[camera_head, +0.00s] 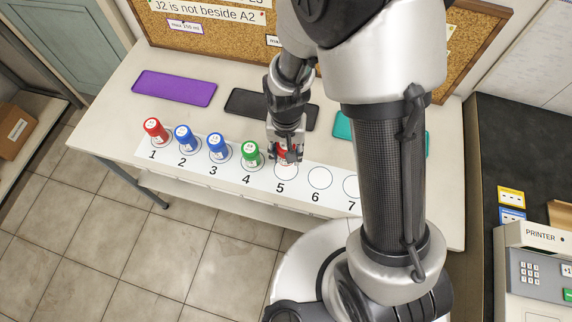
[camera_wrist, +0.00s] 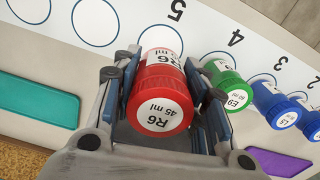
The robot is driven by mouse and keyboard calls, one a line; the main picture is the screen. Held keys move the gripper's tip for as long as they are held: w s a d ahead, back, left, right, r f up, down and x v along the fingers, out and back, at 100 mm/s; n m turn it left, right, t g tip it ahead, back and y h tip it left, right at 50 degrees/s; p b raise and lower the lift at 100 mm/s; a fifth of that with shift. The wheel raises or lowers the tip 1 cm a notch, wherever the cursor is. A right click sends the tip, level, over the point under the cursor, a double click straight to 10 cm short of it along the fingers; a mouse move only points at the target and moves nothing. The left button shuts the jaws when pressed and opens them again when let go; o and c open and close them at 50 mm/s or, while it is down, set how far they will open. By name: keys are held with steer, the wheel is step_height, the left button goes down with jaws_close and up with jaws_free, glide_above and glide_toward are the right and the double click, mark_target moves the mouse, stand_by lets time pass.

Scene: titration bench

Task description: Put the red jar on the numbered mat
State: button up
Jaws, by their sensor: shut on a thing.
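My gripper (camera_head: 286,150) is shut on a red jar (camera_wrist: 162,92), which is labelled R6, 45 ml in the wrist view. In the head view the jar sits mostly hidden between the fingers, over the circle at number 5. I cannot tell whether its base touches the mat. The numbered mat (camera_head: 229,179) is a white strip with numbered circles along the front of the table. Another red-capped jar (camera_head: 155,130) stands at 1, blue-capped jars (camera_head: 185,137) at 2 and 3 (camera_head: 217,147), and a green-capped jar (camera_head: 250,154) at 4. Circles 6 and 7 are empty.
A purple pad (camera_head: 174,88), a black pad (camera_head: 250,104) and a teal pad (camera_head: 344,126) lie behind the mat. A cork board (camera_head: 216,38) with notes stands at the back. A printer (camera_head: 535,270) is at the right. The green jar is close beside my gripper.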

steer(key=shift+f+b, duration=0.95)
steer(key=shift+f, duration=2.4)
steer(key=shift+f, duration=0.15)
steer(key=o, duration=1.1)
steer(key=shift+c, duration=0.2)
